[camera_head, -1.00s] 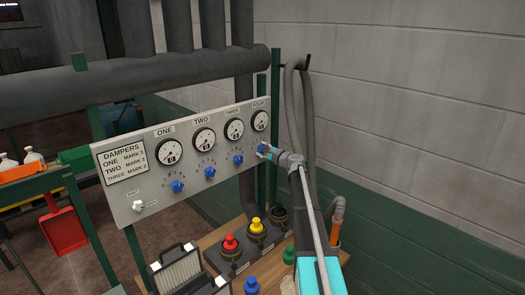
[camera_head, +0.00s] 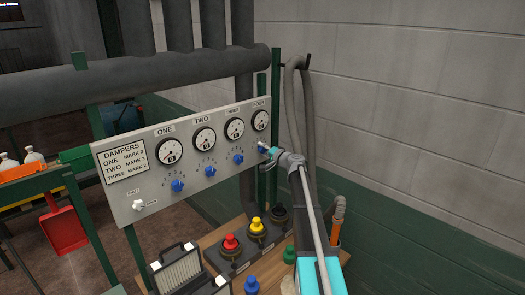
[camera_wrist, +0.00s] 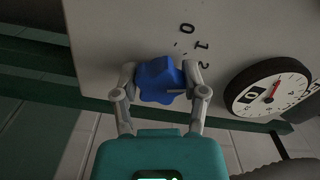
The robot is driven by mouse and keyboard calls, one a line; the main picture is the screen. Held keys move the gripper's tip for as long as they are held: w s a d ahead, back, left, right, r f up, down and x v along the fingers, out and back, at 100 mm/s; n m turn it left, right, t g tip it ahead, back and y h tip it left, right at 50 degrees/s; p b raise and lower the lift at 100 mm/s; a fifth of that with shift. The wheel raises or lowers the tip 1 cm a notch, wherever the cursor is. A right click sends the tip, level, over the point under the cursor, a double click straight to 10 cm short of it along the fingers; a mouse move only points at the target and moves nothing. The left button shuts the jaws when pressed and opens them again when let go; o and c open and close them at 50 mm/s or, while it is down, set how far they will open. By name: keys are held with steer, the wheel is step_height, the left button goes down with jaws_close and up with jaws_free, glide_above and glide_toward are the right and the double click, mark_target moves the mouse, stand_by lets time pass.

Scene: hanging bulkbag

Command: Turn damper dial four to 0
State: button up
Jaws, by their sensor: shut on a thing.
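Damper dial four is a blue lobed knob (camera_wrist: 161,81) low on the right end of the white panel (camera_head: 200,190). My gripper (camera_wrist: 160,88) is shut on it, one finger on each side, in the wrist view. In the head view my gripper (camera_head: 268,151) reaches the knob from the right and largely hides it. Marks 0, 1 and 2 are printed beside the knob in the wrist view. The gauge labelled four (camera_head: 260,120) sits above the knob; it also shows in the wrist view (camera_wrist: 270,88) with a red needle and a small window reading 0.
Blue knobs one (camera_head: 177,185), two (camera_head: 210,170) and three (camera_head: 238,158) sit left on the panel, below their gauges. A white switch (camera_head: 138,205) is at lower left. Red (camera_head: 230,243) and yellow (camera_head: 257,226) knobs stand on the bench below. Grey hoses (camera_head: 308,110) hang beside my arm.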

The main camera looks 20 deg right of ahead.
steer(key=n, duration=0.5)
steer(key=shift+n, duration=0.4)
steer(key=n, duration=0.5)
steer(key=shift+f+n, duration=0.1)
steer(key=shift+n, duration=0.2)
steer(key=o, duration=1.2)
steer(key=shift+c, duration=0.2)
steer(key=shift+d, duration=0.1)
steer(key=v, duration=1.2)
